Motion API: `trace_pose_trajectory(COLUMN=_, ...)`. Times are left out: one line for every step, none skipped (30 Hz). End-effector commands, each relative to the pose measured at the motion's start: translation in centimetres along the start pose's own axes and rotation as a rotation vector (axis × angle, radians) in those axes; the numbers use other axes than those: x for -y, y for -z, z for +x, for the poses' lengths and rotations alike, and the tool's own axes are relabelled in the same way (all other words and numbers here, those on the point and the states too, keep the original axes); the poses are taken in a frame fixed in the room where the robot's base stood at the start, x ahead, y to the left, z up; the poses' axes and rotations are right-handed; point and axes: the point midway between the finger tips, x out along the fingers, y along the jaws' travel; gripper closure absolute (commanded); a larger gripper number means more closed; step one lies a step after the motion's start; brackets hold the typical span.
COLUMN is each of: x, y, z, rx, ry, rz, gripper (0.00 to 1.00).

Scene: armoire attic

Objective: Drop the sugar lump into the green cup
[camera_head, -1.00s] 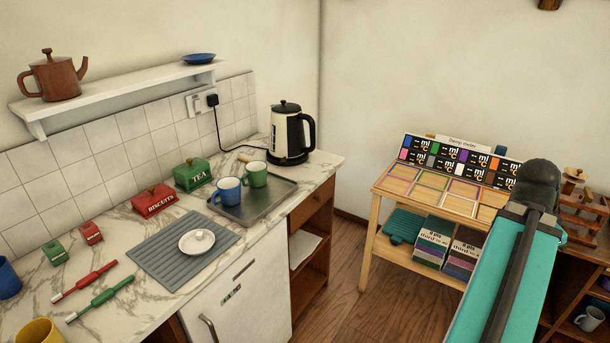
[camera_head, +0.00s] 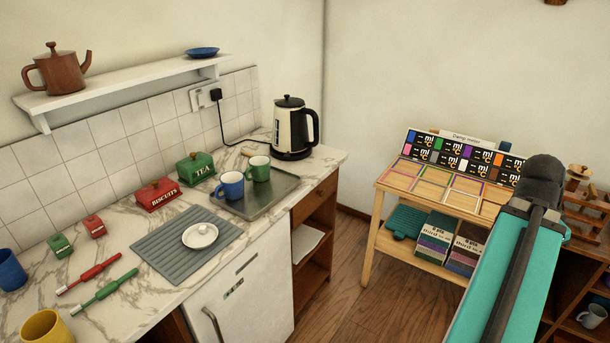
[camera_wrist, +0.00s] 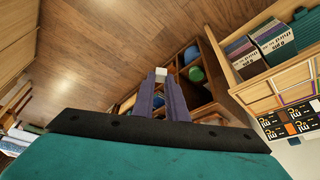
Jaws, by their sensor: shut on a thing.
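My gripper (camera_wrist: 160,78) shows in the wrist view, its two grey-purple fingers shut on a small whitish sugar lump (camera_wrist: 160,72) at their tips. Below it in that view is open wooden floor and shelving. In the head view, the green cup (camera_head: 259,168) stands upright on a dark metal tray (camera_head: 272,200), beside a blue cup (camera_head: 230,186). The inside of the green cup is barely visible. My gripper's fingers are not visible in the head view, and the gripper is well apart from the cup.
A kettle (camera_head: 291,130) stands behind the tray. Green TEA (camera_head: 195,169) and red BISCUITS (camera_head: 157,194) tins stand to its left. A white saucer (camera_head: 200,237) lies on a grey mat (camera_head: 165,258). A low wooden table (camera_head: 400,187) stands right, with floor between.

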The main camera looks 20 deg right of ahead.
Motion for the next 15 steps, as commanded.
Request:
trace_pose_trajectory(x=0.2, y=-0.1, z=-0.1, rx=0.001, ry=0.003, rz=-0.006, gripper=1.00)
trace_pose_trajectory(x=0.4, y=-0.2, z=-0.1, rx=0.001, ry=0.005, rz=-0.012, gripper=1.00)
trace_pose_trajectory(x=0.7, y=-0.4, z=-0.2, rx=0.002, ry=0.009, rz=-0.022, gripper=1.00)
trace_pose_trajectory(x=1.0, y=-0.6, z=-0.2, rx=0.002, ry=0.013, rz=-0.032, gripper=1.00)
trace_pose_trajectory(x=1.4, y=-0.9, z=-0.3, rx=0.003, ry=0.017, rz=-0.044, gripper=1.00)
trace_pose_trajectory(x=1.9, y=-1.3, z=-0.5, rx=0.004, ry=0.024, rz=-0.061, gripper=1.00)
trace_pose_trajectory(x=2.3, y=-1.6, z=-0.6, rx=0.005, ry=0.030, rz=-0.076, gripper=1.00)
trace_pose_trajectory(x=2.9, y=-2.0, z=-0.8, rx=0.006, ry=0.037, rz=-0.093, gripper=1.00)
trace_pose_trajectory(x=3.6, y=-2.5, z=-1.0, rx=0.007, ry=0.046, rz=-0.120, gripper=1.00)
trace_pose_trajectory(x=4.2, y=-3.0, z=-1.1, rx=0.008, ry=0.054, rz=-0.139, gripper=1.00)
trace_pose_trajectory(x=4.8, y=-3.5, z=-1.4, rx=0.010, ry=0.062, rz=-0.162, gripper=1.00)
trace_pose_trajectory(x=5.6, y=-4.2, z=-1.6, rx=0.012, ry=0.074, rz=-0.194, gripper=1.00)
trace_pose_trajectory(x=6.3, y=-4.8, z=-1.9, rx=0.014, ry=0.084, rz=-0.218, gripper=1.00)
trace_pose_trajectory(x=7.0, y=-5.4, z=-2.1, rx=0.015, ry=0.094, rz=-0.243, gripper=1.00)
trace_pose_trajectory(x=7.9, y=-6.3, z=-2.4, rx=0.017, ry=0.107, rz=-0.278, gripper=1.00)
